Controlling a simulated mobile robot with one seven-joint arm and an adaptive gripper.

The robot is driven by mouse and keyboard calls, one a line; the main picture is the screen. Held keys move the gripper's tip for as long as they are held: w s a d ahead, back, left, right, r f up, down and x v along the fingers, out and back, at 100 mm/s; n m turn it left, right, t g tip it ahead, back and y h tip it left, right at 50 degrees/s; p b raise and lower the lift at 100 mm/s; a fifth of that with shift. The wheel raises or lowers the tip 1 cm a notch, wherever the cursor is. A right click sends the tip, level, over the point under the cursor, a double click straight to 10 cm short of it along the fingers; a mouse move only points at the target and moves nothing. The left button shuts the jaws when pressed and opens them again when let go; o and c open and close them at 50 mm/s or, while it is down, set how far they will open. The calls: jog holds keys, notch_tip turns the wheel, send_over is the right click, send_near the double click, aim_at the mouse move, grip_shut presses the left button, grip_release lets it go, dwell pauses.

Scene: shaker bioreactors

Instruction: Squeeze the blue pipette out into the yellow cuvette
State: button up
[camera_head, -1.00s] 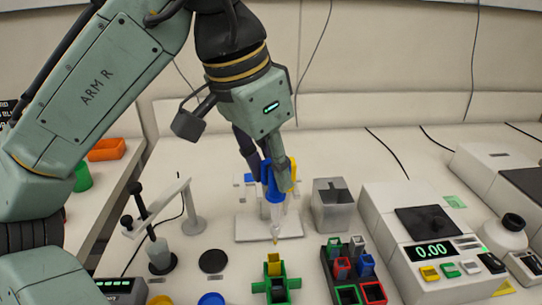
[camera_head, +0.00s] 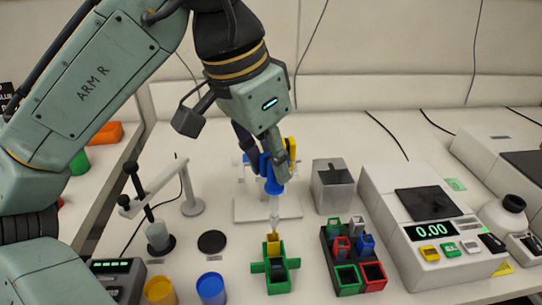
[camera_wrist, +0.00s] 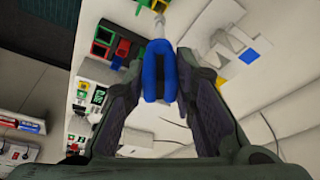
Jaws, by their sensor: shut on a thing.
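The blue pipette (camera_head: 273,185) has a blue bulb and a clear stem and hangs nearly upright, tip down. My gripper (camera_head: 270,165) is shut on its blue bulb; the bulb (camera_wrist: 158,75) also shows between both fingers in the wrist view. The yellow cuvette (camera_head: 273,247) stands in a green cross-shaped holder (camera_head: 278,284) below. The pipette tip appears right at or just above the cuvette's top; I cannot tell whether it is inside.
A black rack (camera_head: 345,288) with coloured cuvettes stands right of the holder, beside a scale (camera_head: 430,232) reading 0.00. A grey bin (camera_head: 332,190) and a white stand (camera_head: 245,208) are behind. A yellow cup (camera_head: 160,291) and a blue cup (camera_head: 211,289) stand at front left.

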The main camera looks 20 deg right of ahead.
jog(key=shift+a, duration=0.1)
jog(key=shift+f, duration=0.6)
dwell(0.9)
grip_shut()
jog(key=shift+r, duration=0.1)
dwell(0.9)
jog(key=shift+r+p, duration=0.7)
jog(key=shift+r, duration=1.2)
jog(key=shift+s, duration=0.1)
